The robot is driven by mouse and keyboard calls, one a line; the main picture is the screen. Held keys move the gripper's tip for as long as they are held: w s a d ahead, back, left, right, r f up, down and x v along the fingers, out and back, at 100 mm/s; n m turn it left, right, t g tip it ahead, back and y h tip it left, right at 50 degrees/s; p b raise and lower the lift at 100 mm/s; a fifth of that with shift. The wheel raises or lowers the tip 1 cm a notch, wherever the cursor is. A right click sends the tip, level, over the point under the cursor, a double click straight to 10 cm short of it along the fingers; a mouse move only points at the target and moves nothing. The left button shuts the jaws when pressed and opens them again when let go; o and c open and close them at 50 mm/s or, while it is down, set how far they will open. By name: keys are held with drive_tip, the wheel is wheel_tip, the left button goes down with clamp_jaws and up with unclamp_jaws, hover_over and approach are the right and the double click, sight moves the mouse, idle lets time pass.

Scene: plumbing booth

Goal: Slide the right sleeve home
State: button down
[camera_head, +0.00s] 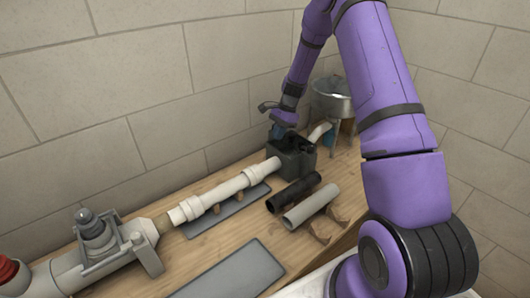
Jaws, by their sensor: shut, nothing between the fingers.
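A cream white pipe (226,190) lies lengthwise above the bench on a dark flat base. A thicker right sleeve (262,172) is around its right end, close to a dark grey-green box (295,160). Another thicker sleeve (186,209) is around its left end, near a tan pipe stub. My gripper (279,133) is at the back of the dark box, beyond the right sleeve and apart from it. It is shut and empty. Its fingertips are small and partly lost against the box, and the seating of the sleeve at the box is too small to tell.
A black pipe (293,192) and a grey pipe (311,206) lie on wooden cradles in front of the box. A metal pot (331,99) stands behind at right. A grey valve (98,234) is at left. A flat dark plate (232,270) lies at the front. Block walls close off the back.

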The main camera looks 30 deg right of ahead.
sight(258, 169)
drive_tip(key=shift+d, duration=0.4)
drive_tip(key=x, duration=0.9)
drive_tip(key=shift+d, duration=0.1)
drive_tip(key=a, duration=0.2)
drive_tip(key=a+f, duration=0.1)
drive_tip(key=shift+s, duration=0.3)
drive_tip(key=shift+s+a, duration=0.1)
drive_tip(key=shift+a, duration=0.55)
drive_tip(key=shift+a, duration=0.1)
drive_tip(key=shift+s+a, duration=0.15)
drive_tip(key=shift+a, duration=0.4)
drive_tip(key=shift+s+a, duration=0.15)
drive_tip(key=shift+a, duration=0.4)
drive_tip(key=shift+d, duration=0.1)
